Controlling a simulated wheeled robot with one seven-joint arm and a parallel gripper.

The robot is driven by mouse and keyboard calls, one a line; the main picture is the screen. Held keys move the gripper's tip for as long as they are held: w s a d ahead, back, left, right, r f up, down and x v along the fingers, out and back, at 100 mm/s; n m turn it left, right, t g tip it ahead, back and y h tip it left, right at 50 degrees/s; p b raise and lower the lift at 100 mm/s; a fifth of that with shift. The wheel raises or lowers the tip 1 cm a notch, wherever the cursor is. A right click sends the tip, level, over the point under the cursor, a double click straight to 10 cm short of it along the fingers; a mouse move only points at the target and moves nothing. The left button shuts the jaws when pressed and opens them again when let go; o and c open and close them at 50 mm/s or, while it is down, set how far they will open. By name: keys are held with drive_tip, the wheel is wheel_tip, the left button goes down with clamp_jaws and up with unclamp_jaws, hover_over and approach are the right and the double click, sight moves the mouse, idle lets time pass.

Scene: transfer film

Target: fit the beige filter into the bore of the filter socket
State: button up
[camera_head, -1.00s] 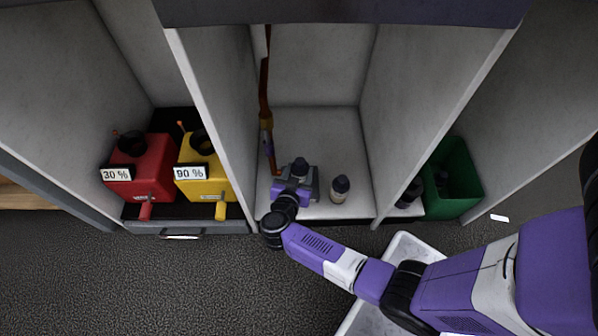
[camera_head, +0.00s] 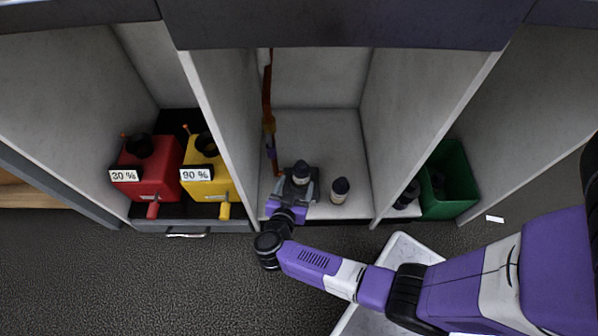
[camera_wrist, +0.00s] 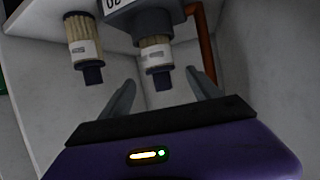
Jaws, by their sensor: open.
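A beige pleated filter with a white band and dark cap (camera_wrist: 156,54) stands in the dark round collar of the filter socket (camera_wrist: 136,22). Its lower end is hidden there, so its depth cannot be told. The wrist view appears upside down. In the head view this filter's cap (camera_head: 301,169) shows above the grey socket. My gripper (camera_wrist: 160,77) is open, its fingers on either side of the cap with gaps; it also shows in the head view (camera_head: 296,193), at the socket's front. A second, similar beige filter (camera_wrist: 82,40) stands upright on the shelf, right of the socket in the head view (camera_head: 340,191).
A brown-orange pipe (camera_head: 268,110) runs down the bay's left side. Bay walls stand on both sides. Red (camera_head: 147,180) and yellow (camera_head: 203,183) containers are at left. A green bin (camera_head: 452,185) is at right. The shelf behind the socket is clear.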

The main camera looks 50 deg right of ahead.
drive_tip(key=s+a+r+n+t+y, duration=0.3)
drive_tip(key=s+r, duration=0.4)
drive_tip(key=r, duration=0.4)
drive_tip(key=s+a+r+n+t+y+p, duration=0.1)
drive_tip(key=s+a+r+n+t+y, duration=0.2)
drive_tip(key=s+a+r+n+y, duration=0.2)
drive_tip(key=s+a+r+n+t+y+p, duration=0.1)
drive_tip(key=s+a+r+n+t+y, duration=0.2)
drive_tip(key=s+r, duration=0.8)
drive_tip(key=a+r+n+y, duration=0.1)
drive_tip(key=a+r+n, duration=0.1)
drive_tip(key=r, duration=0.4)
drive_tip(key=shift+a+t, duration=0.3)
drive_tip(key=shift+a, duration=0.35)
wheel_tip(320, 180, up, 29)
drive_tip(key=p, duration=2.9)
